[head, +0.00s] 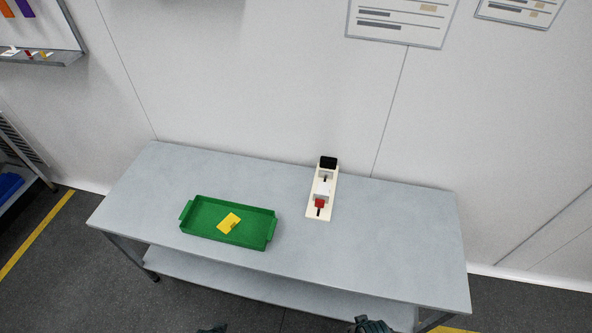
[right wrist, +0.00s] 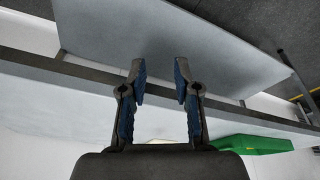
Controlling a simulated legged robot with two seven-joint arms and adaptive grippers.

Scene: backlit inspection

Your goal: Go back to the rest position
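My right gripper (right wrist: 160,75) is open, with its two dark, blue-padded fingers apart and nothing between them. In the head view my right gripper (head: 372,325) shows at the bottom edge, in front of the table's near side. Only a small dark piece of my left gripper (head: 212,329) shows at the bottom edge; its fingers cannot be made out. Both grippers are apart from the things on the table.
A grey table (head: 380,245) with a lower shelf (head: 260,288) stands against the wall. A green tray (head: 187,216) holds a yellow piece (head: 229,223). To its right, a cream board (head: 313,213) carries black, white and red blocks. The table's right side is clear.

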